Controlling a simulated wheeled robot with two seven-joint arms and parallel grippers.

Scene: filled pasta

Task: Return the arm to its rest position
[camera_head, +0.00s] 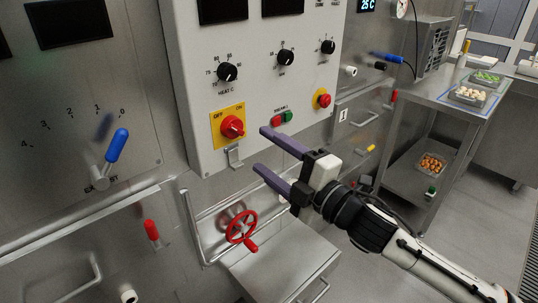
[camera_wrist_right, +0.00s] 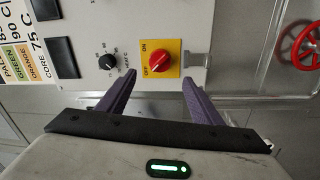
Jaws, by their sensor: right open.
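My right gripper (camera_head: 262,150) is open and empty, with its purple fingers pointing left in front of the control panel (camera_head: 255,90). In the right wrist view the gripper (camera_wrist_right: 158,85) shows its two fingers apart. The red rotary switch (camera_head: 232,127) on its yellow plate lies just beyond the fingertips in the head view. The switch also shows between the fingers in the right wrist view (camera_wrist_right: 158,61). A gap between the fingers and the switch seems to show, but its depth is hard to tell. My left gripper is not in view.
A red handwheel (camera_head: 241,226) sits below the panel, close to the gripper. A blue-handled lever (camera_head: 117,145) is at the left. Red and green buttons (camera_head: 282,118) and a red knob (camera_head: 323,99) are on the panel. A steel table (camera_head: 445,94) with trays stands at the right.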

